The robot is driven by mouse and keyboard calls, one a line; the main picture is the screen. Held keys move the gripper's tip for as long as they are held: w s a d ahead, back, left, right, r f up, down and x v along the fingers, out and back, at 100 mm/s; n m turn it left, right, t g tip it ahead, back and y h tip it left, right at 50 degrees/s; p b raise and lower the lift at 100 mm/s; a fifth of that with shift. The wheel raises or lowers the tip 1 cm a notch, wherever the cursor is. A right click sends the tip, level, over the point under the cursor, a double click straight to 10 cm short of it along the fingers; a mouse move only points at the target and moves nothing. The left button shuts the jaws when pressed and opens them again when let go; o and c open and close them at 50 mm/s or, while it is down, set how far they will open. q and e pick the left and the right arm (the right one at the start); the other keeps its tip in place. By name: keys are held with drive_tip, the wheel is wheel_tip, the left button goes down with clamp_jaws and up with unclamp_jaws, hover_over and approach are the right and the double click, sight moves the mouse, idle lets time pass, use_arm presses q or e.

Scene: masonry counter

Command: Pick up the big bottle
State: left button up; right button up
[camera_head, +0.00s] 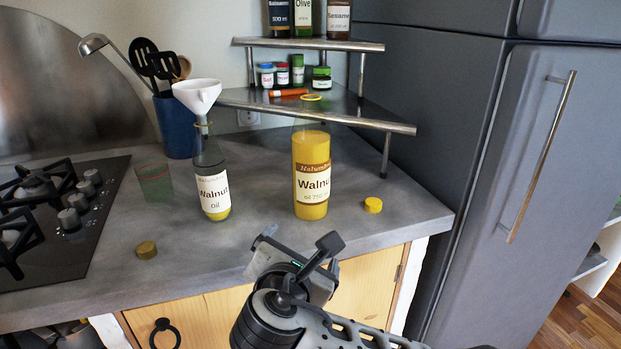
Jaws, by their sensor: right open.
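The big bottle (311,172) stands upright on the counter, filled with yellow oil and labelled Walnut. A smaller, mostly empty Walnut oil bottle (211,181) stands to its left with a white funnel (197,94) in its neck. My right gripper (298,248) is at the counter's front edge, in front of and below the big bottle, open and apart from it. Its fingers are partly hidden by its own body. My left gripper is not in view.
A yellow cap (373,205) lies right of the big bottle, another cap (146,250) at the front left. A metal corner shelf (350,112) stands behind. A stove (62,215) is left, a grey fridge (520,150) right. A blue utensil holder (177,127) stands at the back.

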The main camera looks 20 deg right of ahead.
sight(310, 173)
drive_tip(key=w+r+n+t+h, duration=0.3)
drive_tip(key=r+n, duration=0.1)
drive_tip(key=r, duration=0.3)
drive_tip(key=x, duration=1)
drive_tip(key=shift+w, duration=0.1)
drive_tip(key=w, duration=0.1)
drive_tip(key=w+d, duration=0.1)
drive_tip(key=w, duration=0.1)
drive_tip(key=w+f, duration=0.1)
drive_tip(key=shift+w+d, duration=0.2)
drive_tip(key=shift+d, duration=0.15)
drive_tip(key=shift+w+d, duration=0.15)
drive_tip(key=shift+w, duration=0.15)
drive_tip(key=shift+f, duration=0.1)
drive_tip(key=c, duration=1.5)
drive_tip(key=shift+c, duration=0.5)
